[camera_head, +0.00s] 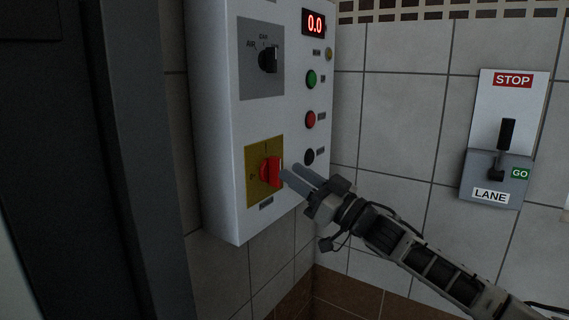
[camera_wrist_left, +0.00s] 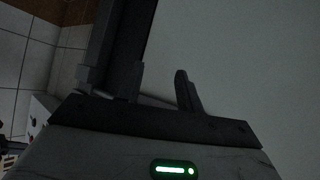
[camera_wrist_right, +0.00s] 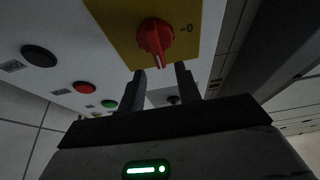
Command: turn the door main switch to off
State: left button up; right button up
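The main switch is a red rotary knob (camera_head: 271,171) on a yellow plate (camera_head: 253,187), low on the white control box. Its handle looks roughly vertical in the head view. In the right wrist view the red knob (camera_wrist_right: 155,38) points its handle toward my gripper, and a "0" mark shows to its right on the plate. My right gripper (camera_head: 288,175) is open at the knob. In the right wrist view its fingertips (camera_wrist_right: 159,72) lie on either side of the handle's end; contact is not clear. My left gripper (camera_wrist_left: 155,82) is open and empty, out of the head view.
The white box (camera_head: 223,150) also carries a black selector (camera_head: 269,59), a green button (camera_head: 311,79), a red button (camera_head: 310,119), a black button (camera_head: 309,156) and a display. A STOP/GO lever unit (camera_head: 497,145) hangs on the tiled wall. A dark door frame stands left.

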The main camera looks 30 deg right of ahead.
aim_at(280, 164)
jog(key=shift+x, duration=1.2)
pick_arm(q)
jog(key=shift+s+a+p, duration=0.1)
jog(key=shift+p, duration=0.25)
pick_arm(e)
jog(key=shift+w+a+r, duration=0.25)
jog(key=shift+w+r, duration=0.05)
jog(key=shift+w, duration=0.2)
grip_shut()
